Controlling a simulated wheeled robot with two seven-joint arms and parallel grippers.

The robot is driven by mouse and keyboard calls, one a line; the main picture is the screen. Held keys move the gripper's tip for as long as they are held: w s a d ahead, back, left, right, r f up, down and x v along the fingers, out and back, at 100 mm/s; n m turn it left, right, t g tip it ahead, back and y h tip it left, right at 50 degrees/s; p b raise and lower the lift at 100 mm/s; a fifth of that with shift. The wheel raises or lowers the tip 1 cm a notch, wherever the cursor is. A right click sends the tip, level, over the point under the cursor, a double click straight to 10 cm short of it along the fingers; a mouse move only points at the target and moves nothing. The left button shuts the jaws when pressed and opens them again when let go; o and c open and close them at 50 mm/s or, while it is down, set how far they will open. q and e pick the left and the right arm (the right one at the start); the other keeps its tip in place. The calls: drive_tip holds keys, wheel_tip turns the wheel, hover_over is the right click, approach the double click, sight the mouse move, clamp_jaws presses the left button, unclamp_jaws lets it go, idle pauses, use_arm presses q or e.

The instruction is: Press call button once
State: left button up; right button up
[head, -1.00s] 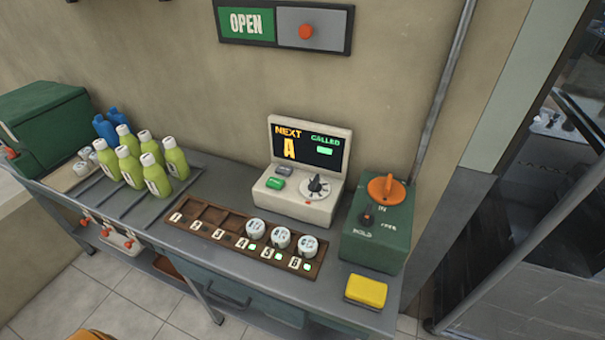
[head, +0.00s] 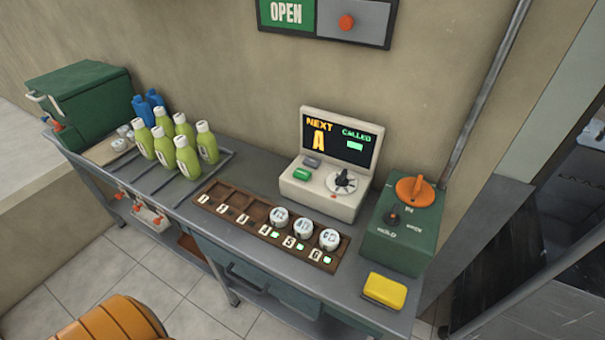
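The white call console (head: 326,197) stands on the grey counter against the wall. Its dark screen (head: 341,137) reads "NEXT A" and "CALLED" with a lit green mark. On its sloped front are a green button (head: 302,174), a grey button (head: 312,161) behind it, and a black knob on a white dial (head: 342,181). I cannot read a label that tells which button is the call button. Nothing touches the console. Neither of my grippers is in view.
A brown numbered rack (head: 253,219) with three white-capped items lies before the console. A green box with an orange knob (head: 416,191) and a yellow sponge (head: 384,290) stand to the right. Several green bottles (head: 187,157) stand left. An OPEN sign (head: 286,13) hangs above.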

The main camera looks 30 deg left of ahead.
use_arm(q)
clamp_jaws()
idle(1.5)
